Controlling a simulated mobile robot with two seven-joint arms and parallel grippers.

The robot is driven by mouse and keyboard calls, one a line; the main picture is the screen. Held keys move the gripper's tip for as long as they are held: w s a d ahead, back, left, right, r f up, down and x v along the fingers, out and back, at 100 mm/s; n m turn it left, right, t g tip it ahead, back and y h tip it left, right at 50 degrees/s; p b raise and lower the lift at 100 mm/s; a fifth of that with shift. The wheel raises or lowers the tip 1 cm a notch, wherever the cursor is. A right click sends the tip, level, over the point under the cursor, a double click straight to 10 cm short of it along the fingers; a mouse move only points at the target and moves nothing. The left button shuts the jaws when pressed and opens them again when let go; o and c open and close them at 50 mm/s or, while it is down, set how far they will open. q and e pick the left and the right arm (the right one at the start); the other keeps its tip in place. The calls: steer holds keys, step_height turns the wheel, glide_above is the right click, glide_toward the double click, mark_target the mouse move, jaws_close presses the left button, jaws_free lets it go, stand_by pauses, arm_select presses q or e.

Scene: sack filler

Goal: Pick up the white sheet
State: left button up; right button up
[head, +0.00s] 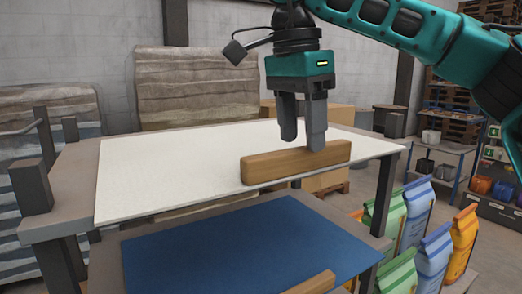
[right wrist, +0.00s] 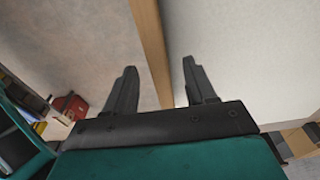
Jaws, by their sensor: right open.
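The white sheet (head: 190,165) lies flat on the upper table, its surface also filling the right of the right wrist view (right wrist: 250,60). A wooden bar (head: 270,168) sits along the sheet's front edge, toward its right part; it also shows in the right wrist view (right wrist: 151,45). My right gripper (head: 302,142) points down over the bar, open, with its fingertips close to the bar's top. In the right wrist view its two fingers (right wrist: 158,82) are spread apart, with the bar appearing between them. I cannot tell whether they touch the bar. My left gripper is out of view.
A blue sheet (head: 240,250) lies on a lower surface in front, with another wooden bar (head: 312,284) at its front edge. Coloured sacks (head: 415,215) stand at the right. A dark post (head: 30,187) rises at the table's left edge.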

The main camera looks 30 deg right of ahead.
mark_target(303, 148)
step_height(303, 148, down, 3)
steer(key=shift+s+d+f+b, duration=0.1)
steer(key=shift+d+f+b, duration=0.1)
steer(key=shift+b, duration=0.15)
jaws_close()
stand_by(0.3)
stand_by(0.9)
